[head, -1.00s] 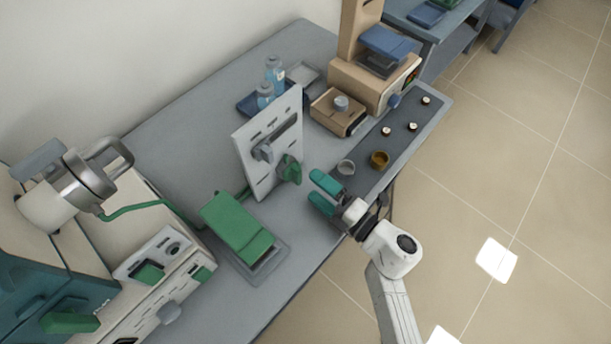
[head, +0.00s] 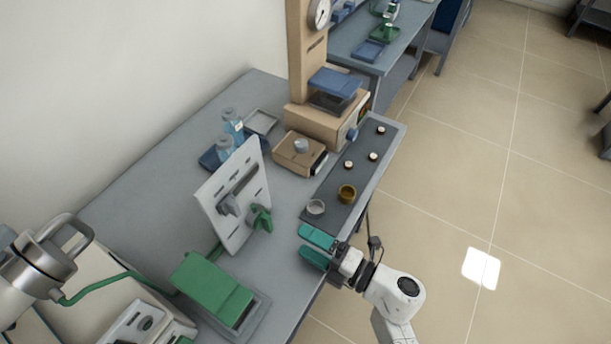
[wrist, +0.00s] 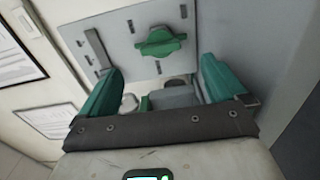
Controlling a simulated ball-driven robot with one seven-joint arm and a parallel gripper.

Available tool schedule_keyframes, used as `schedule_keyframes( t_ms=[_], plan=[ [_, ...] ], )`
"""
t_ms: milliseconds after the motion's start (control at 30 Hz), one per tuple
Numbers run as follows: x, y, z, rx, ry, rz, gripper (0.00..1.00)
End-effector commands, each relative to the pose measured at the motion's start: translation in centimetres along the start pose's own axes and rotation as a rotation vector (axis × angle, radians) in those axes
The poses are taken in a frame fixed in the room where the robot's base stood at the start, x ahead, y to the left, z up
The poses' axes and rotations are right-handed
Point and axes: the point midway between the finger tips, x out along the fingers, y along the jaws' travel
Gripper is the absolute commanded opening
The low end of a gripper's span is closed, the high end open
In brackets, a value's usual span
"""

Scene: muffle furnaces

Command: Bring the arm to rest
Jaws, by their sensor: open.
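My gripper (head: 316,247) has two green fingers spread apart, with nothing between them. In the head view it hangs over the table's front edge, right of the upright grey panel and in front of the dark mat. My white arm reaches up to it from the bottom right. In the wrist view the gripper's fingers (wrist: 160,88) show open, and the panel (wrist: 125,40) with its green knob (wrist: 160,42) lies beyond them, apart from the fingers.
The grey panel (head: 212,205) with its green knob (head: 260,217) stands left of the gripper. A green pedal-like device (head: 212,288) lies nearer. Floor (head: 430,215) right of the table is clear.

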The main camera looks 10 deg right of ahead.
Motion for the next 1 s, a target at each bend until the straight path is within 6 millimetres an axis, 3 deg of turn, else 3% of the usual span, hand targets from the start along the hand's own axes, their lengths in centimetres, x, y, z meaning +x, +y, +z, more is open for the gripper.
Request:
schedule_keyframes(
  t_ms=[267, 367, 467, 600, 700, 867, 1000],
  plan=[
    [-0.2, 0.3, 0.7, 0.008, -0.035, 0.003, 0.98],
    [-0.8, 1.2, 2.9, 0.037, -0.139, 0.013, 0.98],
    [-2.5, 2.5, 6.6, 0.100, -0.319, 0.032, 0.98],
    [-6.7, 4.0, 11.8, 0.243, -0.611, 0.063, 0.98],
    [-10.2, 4.2, 14.6, 0.369, -0.805, 0.081, 0.98],
    [-16.2, 3.3, 16.9, 0.606, -1.086, 0.093, 0.98],
    [-21.0, 1.5, 16.6, 0.839, -1.298, 0.076, 0.98]
  ],
)
